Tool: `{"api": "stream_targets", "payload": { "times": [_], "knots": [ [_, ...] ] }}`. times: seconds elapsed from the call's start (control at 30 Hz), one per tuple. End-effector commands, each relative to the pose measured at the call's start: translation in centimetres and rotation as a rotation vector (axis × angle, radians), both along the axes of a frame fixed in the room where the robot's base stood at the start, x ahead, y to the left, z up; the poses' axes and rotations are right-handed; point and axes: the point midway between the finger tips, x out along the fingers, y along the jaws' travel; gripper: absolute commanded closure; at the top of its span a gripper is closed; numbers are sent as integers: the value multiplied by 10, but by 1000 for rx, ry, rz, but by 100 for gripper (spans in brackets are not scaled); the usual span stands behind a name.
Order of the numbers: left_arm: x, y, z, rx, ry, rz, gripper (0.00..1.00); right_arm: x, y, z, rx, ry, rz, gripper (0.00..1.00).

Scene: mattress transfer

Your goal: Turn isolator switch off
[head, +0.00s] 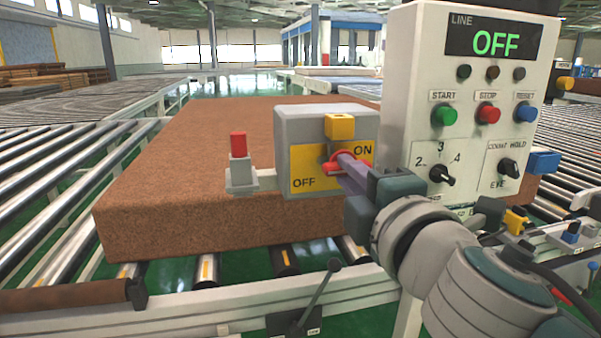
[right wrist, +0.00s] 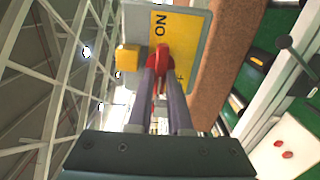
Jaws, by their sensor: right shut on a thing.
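The isolator switch is a grey box (head: 300,125) with a yellow plate (head: 303,180) marked OFF at lower left and ON at upper right. Its red handle (head: 329,169) is at the middle of the plate, partly hidden by my fingers. My right gripper (head: 346,165) comes in from the right and is shut on the red handle. In the right wrist view the two fingers (right wrist: 163,85) close around the red handle (right wrist: 162,58). The handle's exact angle is hard to tell. My left gripper is not in view.
A control panel (head: 410,100) with a green OFF display (head: 495,43) stands just right of the switch. A brown mattress block (head: 180,195) lies behind on roller conveyors (head: 45,165). A red-topped post (head: 238,146) stands left of the box. A lever (head: 318,295) rises in front.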

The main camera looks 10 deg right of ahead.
Motion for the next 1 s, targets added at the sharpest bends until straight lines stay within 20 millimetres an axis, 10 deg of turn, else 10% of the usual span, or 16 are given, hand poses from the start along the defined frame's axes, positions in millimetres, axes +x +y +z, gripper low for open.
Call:
{"api": "stream_targets", "payload": {
  "times": [0.27, 0.57, 1.0],
  "knots": [
    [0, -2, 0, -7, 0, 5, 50, 0, 0, 0, -1, -1, 1, 53],
    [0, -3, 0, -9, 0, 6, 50, -3, 0, 0, 0, 0, 0, 52],
    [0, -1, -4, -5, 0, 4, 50, -76, -3, -2, 1, 2, 1, 52]
  ]
}}
